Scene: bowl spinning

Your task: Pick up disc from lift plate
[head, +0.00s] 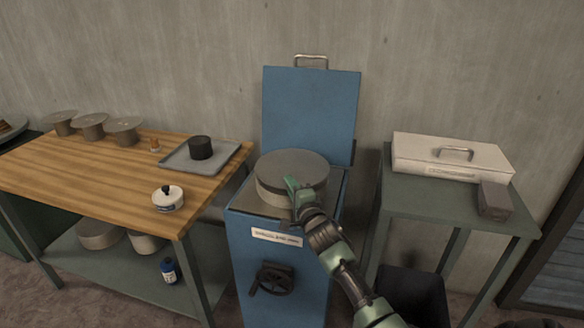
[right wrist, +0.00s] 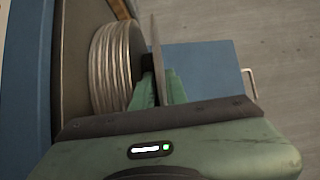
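A round grey disc (head: 292,165) lies flat above a stack of discs (head: 275,201) at the open top of the blue cabinet (head: 246,243). In the right wrist view the disc (right wrist: 156,48) is a thin edge-on plate, with a narrow gap between it and the ridged stack (right wrist: 108,70). My right gripper (head: 291,186) is at the disc's near edge. In the right wrist view its fingers (right wrist: 158,88) sit one on each face of the disc, closed against it. The lift plate is hidden under the stack. My left gripper is not in view.
The cabinet's blue lid (head: 311,112) stands open behind the stack. A green side table (head: 430,203) on the right carries a beige case (head: 420,158) and a dark block (head: 494,199).

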